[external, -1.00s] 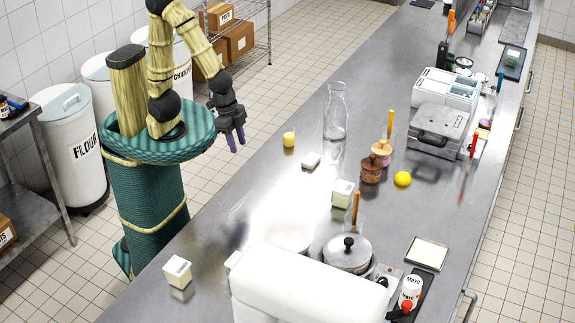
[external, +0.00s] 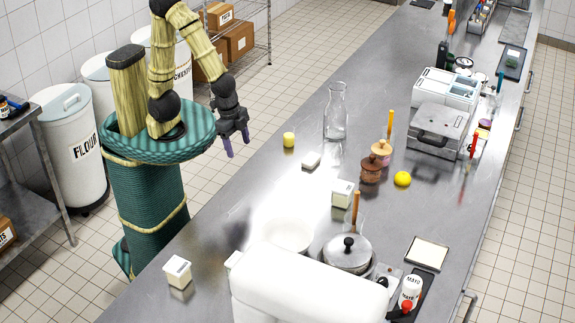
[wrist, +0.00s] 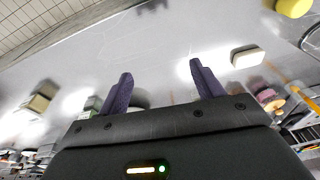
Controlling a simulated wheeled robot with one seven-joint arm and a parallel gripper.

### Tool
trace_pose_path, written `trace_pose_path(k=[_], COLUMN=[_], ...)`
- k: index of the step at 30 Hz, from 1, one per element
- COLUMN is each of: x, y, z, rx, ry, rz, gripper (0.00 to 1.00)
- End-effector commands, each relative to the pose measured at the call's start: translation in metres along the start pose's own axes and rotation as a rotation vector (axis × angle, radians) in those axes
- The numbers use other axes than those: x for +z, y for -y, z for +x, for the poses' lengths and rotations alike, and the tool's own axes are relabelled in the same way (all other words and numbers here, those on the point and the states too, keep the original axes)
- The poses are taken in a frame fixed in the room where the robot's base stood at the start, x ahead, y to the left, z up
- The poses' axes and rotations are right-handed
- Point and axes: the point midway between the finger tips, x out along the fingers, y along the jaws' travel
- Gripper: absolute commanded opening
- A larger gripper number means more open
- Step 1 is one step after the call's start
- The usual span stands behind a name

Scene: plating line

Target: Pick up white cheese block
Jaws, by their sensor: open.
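A small flat white block (external: 311,160), which looks like the cheese block, lies on the steel counter (external: 250,200) near the glass carafe. It also shows in the wrist view (wrist: 248,56), to the right of the fingers. My gripper (external: 237,146) is raised to the left of the block, its purple fingers pointing down. In the wrist view, my gripper (wrist: 161,72) is open, with nothing between the fingers. The block is apart from both fingers and fully visible.
A yellow-green item (external: 289,140) and a glass carafe (external: 336,118) stand near the block. A white box (external: 342,193) and brown jar (external: 371,170) are farther right. Another white box (external: 178,271) and a pale bowl (external: 288,234) are nearer the camera. Counter left of the block is clear.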

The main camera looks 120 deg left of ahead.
Motion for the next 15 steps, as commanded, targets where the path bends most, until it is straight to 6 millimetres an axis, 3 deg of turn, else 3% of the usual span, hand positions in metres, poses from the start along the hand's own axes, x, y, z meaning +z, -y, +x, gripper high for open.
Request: trace_pose_path(k=[8, 15], x=[-0.015, -0.045], y=[0.011, 0.034], z=[0.045, 0.078], rx=[-0.129, -0.324], ry=[0.307, 0.608], rz=[0.479, 0.910], gripper=[0.66, 0.66])
